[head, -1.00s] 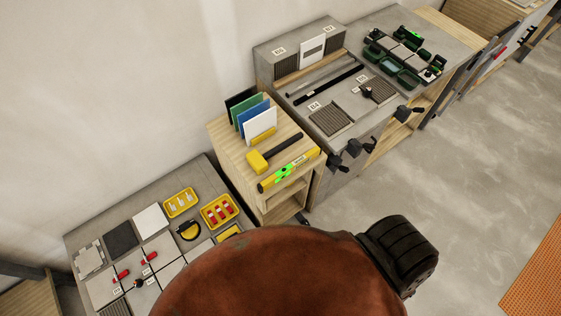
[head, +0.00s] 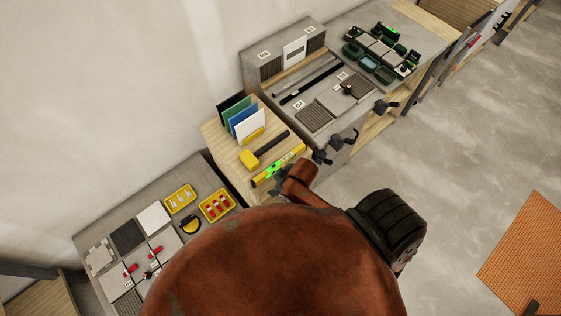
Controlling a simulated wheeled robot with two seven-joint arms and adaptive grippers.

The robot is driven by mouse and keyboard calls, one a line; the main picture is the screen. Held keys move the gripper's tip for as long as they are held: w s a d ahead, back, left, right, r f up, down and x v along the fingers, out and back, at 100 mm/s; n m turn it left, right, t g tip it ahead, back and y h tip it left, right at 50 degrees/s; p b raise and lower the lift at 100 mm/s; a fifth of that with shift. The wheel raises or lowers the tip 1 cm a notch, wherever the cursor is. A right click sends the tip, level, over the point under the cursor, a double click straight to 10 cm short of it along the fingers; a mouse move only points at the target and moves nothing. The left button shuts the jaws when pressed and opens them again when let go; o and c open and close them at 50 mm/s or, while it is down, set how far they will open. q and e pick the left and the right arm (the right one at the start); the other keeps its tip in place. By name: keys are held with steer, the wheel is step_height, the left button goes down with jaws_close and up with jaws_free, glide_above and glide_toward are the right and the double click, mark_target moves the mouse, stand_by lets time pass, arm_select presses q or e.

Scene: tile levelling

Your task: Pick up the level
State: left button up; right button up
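The level (head: 262,178) is a yellow bar with bright green parts. It lies along the front edge of the small wooden cabinet top (head: 222,142), in front of a yellow-headed mallet (head: 250,159). My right gripper (head: 279,184) is dark and small in the head view, just in front of the level's near side. My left gripper is not in view.
Coloured boards (head: 247,125) stand in a rack behind the mallet. A grey bench (head: 110,210) with tiles and yellow trays (head: 217,205) is at lower left. A grey workbench (head: 322,125) with black clamps (head: 320,157) at its edge is at right. The floor at right is mostly clear.

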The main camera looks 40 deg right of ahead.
steer(key=w+a+r+n+g, duration=0.1)
steer(key=w+n, duration=0.1)
steer(key=n, duration=0.1)
steer(key=w+a+r+n+g, duration=0.1)
steer(key=w+a+n, duration=0.1)
steer(key=n, duration=0.2)
steer(key=w+a+r+n+g, duration=0.1)
steer(key=w+a+n, duration=0.1)
steer(key=n, duration=0.2)
steer(key=shift+r, duration=0.15)
steer(key=n+g+h, duration=0.1)
steer(key=n+h, duration=0.1)
glide_above(269, 169)
steer(key=s, duration=0.1)
steer(key=shift+a+r+p, duration=0.1)
steer(key=shift+r+p, duration=0.2)
step_height(269, 169, down, 2)
steer(key=shift+f, duration=0.15)
steer(key=shift+w+f+p, duration=0.2)
steer(key=shift+f+p, duration=0.15)
steer(key=shift+f, duration=1)
steer(key=shift+w+f+p, duration=0.2)
steer(key=shift+f+p, duration=0.1)
steer(key=shift+f, duration=1.05)
steer(key=shift+c, duration=0.4)
jaws_close()
